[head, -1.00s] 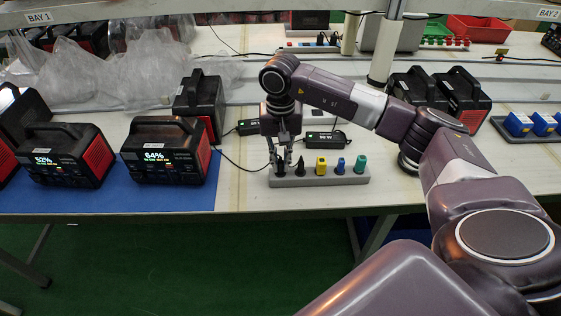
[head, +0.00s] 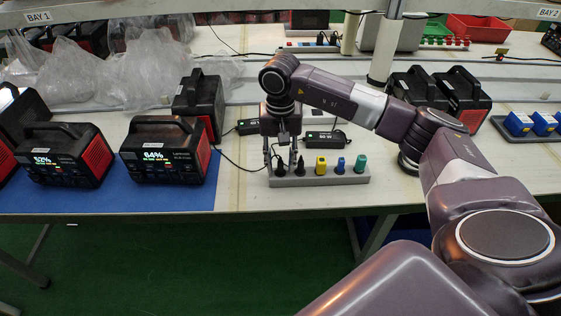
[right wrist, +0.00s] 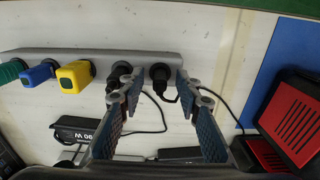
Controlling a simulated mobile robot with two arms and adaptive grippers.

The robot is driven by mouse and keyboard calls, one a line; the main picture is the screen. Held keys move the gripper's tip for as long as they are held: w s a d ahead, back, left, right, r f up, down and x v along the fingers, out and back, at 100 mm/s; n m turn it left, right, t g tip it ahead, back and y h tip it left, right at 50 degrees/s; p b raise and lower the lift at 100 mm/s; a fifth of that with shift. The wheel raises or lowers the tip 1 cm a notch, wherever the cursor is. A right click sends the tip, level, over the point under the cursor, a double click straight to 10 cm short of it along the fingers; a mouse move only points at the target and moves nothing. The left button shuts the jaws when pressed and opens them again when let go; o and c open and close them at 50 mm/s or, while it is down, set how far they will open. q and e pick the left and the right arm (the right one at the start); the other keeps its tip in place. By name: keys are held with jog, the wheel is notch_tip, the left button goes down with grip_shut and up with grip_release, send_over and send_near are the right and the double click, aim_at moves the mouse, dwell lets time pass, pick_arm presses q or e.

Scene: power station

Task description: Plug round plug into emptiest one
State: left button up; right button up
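A grey holder (head: 325,179) carries a row of plugs: a black plug (head: 281,169) at its left end, another black plug (head: 300,167), then a yellow one (head: 321,165), a blue one and a green one. The left-end black plug looks round from above in the right wrist view (right wrist: 160,73). My right gripper (head: 283,166) is open, its fingers on either side of that plug, apart from it. It also shows in the right wrist view (right wrist: 158,84). Two power stations have lit screens, one at 52% (head: 62,156) and one at 64% (head: 164,152). My left gripper is out of view.
A third station (head: 199,103) stands behind, its screen not seen. Black adapters (head: 325,139) with cables lie just behind the holder. A blue mat (head: 120,198) lies under the stations. Clear plastic bags (head: 80,70) fill the back left. The table's front edge is close.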

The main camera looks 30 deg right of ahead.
jog(key=shift+r, duration=0.25)
notch_tip(320, 180, up, 7)
jog(key=shift+f, duration=0.15)
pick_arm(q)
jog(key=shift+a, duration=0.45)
pick_arm(e)
jog(key=shift+r, duration=0.35)
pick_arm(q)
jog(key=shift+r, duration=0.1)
pick_arm(e)
jog(key=shift+r, duration=0.1)
